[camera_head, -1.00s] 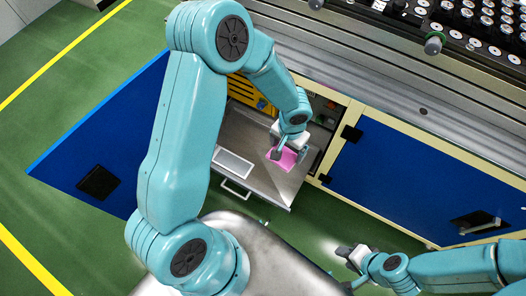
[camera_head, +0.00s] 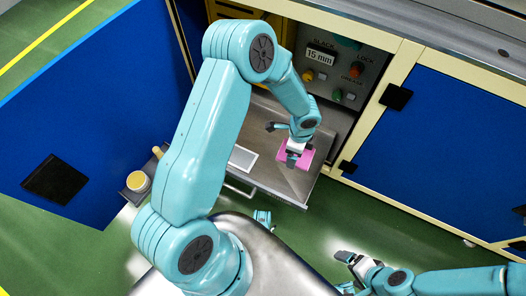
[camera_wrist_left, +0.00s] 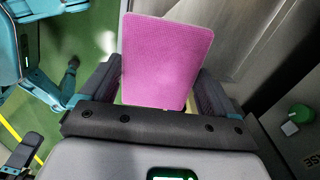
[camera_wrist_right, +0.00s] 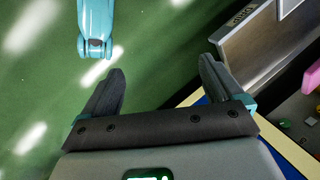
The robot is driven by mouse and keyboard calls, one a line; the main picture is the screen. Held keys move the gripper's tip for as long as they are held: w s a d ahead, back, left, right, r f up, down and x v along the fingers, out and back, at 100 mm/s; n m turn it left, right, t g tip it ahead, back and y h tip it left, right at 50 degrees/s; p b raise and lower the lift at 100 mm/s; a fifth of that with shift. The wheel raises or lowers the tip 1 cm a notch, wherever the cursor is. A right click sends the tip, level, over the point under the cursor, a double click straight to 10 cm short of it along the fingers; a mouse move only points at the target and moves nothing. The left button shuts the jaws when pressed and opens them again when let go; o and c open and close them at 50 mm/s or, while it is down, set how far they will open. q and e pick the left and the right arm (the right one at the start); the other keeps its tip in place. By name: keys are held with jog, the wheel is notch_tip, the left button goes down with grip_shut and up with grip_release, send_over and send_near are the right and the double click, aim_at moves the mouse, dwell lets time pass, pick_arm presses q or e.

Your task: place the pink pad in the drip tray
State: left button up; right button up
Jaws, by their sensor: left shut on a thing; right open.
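The pink pad (camera_head: 312,154) is a thin textured rectangle. My left gripper (camera_head: 293,156) is shut on it, and the left wrist view shows the pad (camera_wrist_left: 165,55) between both fingers. In the head view, the pad is over the right part of a pulled-out steel tray (camera_head: 285,185) in the open cabinet, which looks like the drip tray. I cannot tell whether the pad touches the tray. My right gripper (camera_head: 348,257) is open and empty over the green floor, apart from the tray; its spread fingers show in the right wrist view (camera_wrist_right: 162,75).
A light-framed rectangle (camera_head: 242,158) lies at the tray's left, and a handle is on its front. The cabinet's inner panel (camera_head: 345,85) has several knobs. A small shelf with a yellow-topped jar (camera_head: 137,181) is at the left door.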

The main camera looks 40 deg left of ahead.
pick_arm(q)
jog(key=shift+f+m, duration=0.3)
jog(key=shift+f, duration=0.6)
notch_tip(320, 180, down, 16)
jog(key=b, duration=0.7)
jog(key=shift+f, duration=0.15)
notch_tip(320, 180, down, 4)
jog(key=shift+w+r+b, duration=0.1)
jog(key=shift+r+b, duration=0.05)
jog(key=shift+b, duration=0.7)
jog(key=shift+r, duration=0.1)
pick_arm(e)
notch_tip(320, 180, down, 9)
jog(key=w+d, duration=0.1)
jog(key=w, duration=0.1)
jog(key=shift+d+m+t, duration=0.3)
jog(key=shift+d+t, duration=0.05)
jog(key=shift+t, duration=0.05)
jog(key=shift+r, duration=0.1)
pick_arm(q)
jog(key=o, duration=0.8)
jog(key=shift+o, duration=0.2)
